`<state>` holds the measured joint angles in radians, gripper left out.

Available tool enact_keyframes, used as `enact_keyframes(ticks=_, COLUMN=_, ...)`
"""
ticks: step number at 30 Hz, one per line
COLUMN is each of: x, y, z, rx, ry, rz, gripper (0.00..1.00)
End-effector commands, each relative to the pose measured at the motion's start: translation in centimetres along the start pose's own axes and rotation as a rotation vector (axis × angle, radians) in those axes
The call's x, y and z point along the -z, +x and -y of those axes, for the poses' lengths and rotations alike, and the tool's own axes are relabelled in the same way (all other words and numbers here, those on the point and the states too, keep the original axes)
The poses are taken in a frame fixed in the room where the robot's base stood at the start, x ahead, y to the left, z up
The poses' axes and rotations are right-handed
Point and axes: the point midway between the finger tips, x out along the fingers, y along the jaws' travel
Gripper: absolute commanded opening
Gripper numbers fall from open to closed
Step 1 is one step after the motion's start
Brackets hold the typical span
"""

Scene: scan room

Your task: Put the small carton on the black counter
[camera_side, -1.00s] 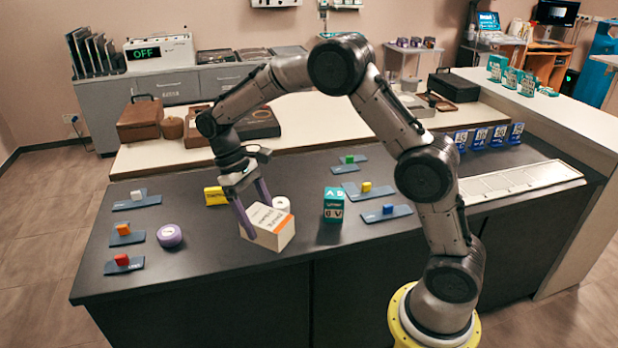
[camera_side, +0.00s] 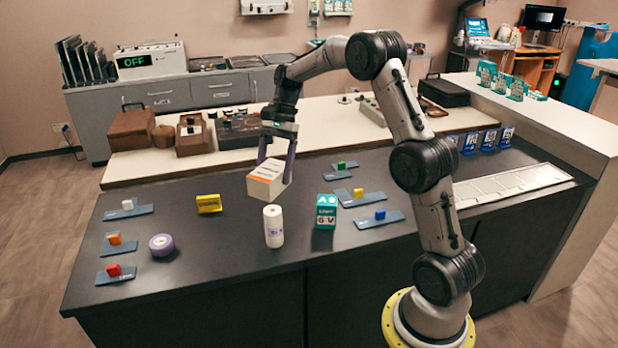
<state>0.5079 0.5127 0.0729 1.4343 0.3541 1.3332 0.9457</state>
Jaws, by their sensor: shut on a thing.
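The small carton (camera_side: 269,180), white and beige with an orange band, hangs in my gripper (camera_side: 277,160) in the side view. The purple fingers are shut on it from either side. The carton is tilted and appears to be held above the black counter (camera_side: 215,252), behind the white roll; its exact height is hard to tell. The fingertips are partly hidden by the carton.
A white roll (camera_side: 273,226) stands upright in front of the carton. A teal box (camera_side: 326,211) is to its right, a yellow box (camera_side: 209,203) to its left. Purple tape (camera_side: 161,244) and colored blocks on blue-grey plates lie around. The front middle counter is bare.

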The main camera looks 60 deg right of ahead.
Motion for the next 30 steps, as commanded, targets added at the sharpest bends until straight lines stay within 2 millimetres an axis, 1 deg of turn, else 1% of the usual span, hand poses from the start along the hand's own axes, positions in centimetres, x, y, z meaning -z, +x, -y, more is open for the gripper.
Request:
enact_keyframes(ticks=1, x=1.8, y=-0.8, z=-0.1, rx=0.059, ry=0.137, rz=0.000, gripper=0.23)
enact_keyframes(ticks=5, x=5.6, y=-2.6, z=-0.4, rx=0.200, ry=0.478, rz=0.000, gripper=0.23)
enact_keyframes(ticks=9, x=9.6, y=-4.6, z=-1.1, rx=0.342, ry=0.816, rz=-0.002, gripper=0.23)
enact_keyframes(ticks=12, x=12.1, y=-5.8, z=-1.7, rx=0.424, ry=1.015, rz=-0.002, gripper=0.23)
enact_keyframes(ticks=15, x=13.9, y=-6.8, z=-2.4, rx=0.489, ry=1.171, rz=-0.002, gripper=0.23)
enact_keyframes(ticks=21, x=16.3, y=-8.1, z=-3.4, rx=0.570, ry=1.370, rz=-0.003, gripper=0.23)
enact_keyframes(ticks=24, x=17.0, y=-6.1, z=-3.4, rx=0.564, ry=1.375, rz=-0.001, gripper=0.23)
enact_keyframes(ticks=27, x=17.6, y=-4.7, z=-3.4, rx=0.565, ry=1.373, rz=-0.001, gripper=0.23)
enact_keyframes(ticks=30, x=18.0, y=-3.7, z=-3.3, rx=0.566, ry=1.371, rz=-0.001, gripper=0.23)
